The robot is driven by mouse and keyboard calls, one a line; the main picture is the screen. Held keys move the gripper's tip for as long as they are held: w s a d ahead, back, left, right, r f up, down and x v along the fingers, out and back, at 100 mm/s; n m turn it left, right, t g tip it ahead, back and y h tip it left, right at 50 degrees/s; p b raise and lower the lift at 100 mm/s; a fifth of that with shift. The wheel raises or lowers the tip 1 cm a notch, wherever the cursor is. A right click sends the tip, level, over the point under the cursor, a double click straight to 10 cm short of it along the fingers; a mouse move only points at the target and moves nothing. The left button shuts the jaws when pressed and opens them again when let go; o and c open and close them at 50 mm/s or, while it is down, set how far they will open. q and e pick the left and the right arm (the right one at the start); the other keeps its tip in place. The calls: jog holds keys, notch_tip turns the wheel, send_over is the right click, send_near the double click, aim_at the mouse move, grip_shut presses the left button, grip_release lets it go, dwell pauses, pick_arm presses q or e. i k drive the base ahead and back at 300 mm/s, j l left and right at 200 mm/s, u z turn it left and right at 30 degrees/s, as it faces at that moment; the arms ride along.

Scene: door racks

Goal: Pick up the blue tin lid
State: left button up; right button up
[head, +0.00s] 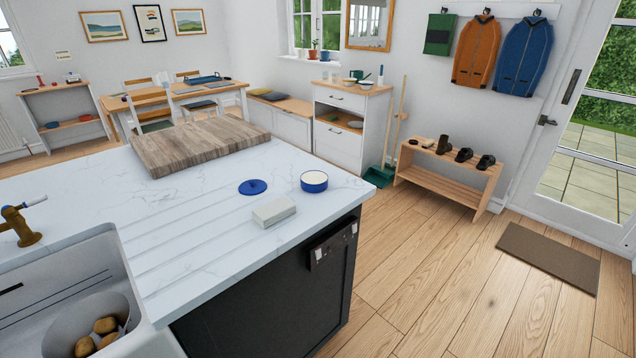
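The blue tin lid (253,187) is a small flat blue disc with a little knob on top. It lies on the white marbled counter (190,215), left of a blue tin. The blue tin (314,181) stands open near the counter's right edge, with something white at its top. Neither of my grippers shows in the head view.
A pale block (273,211) lies just in front of the lid. A large wooden board (200,142) lies behind it. A sink (75,300) with a bowl of potatoes and a brass tap (20,225) is at the left.

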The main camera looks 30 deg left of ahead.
aim_at(252, 187)
jog(key=u, duration=1.4)
jog(key=k+l+u, duration=0.1)
jog(key=l, duration=0.6)
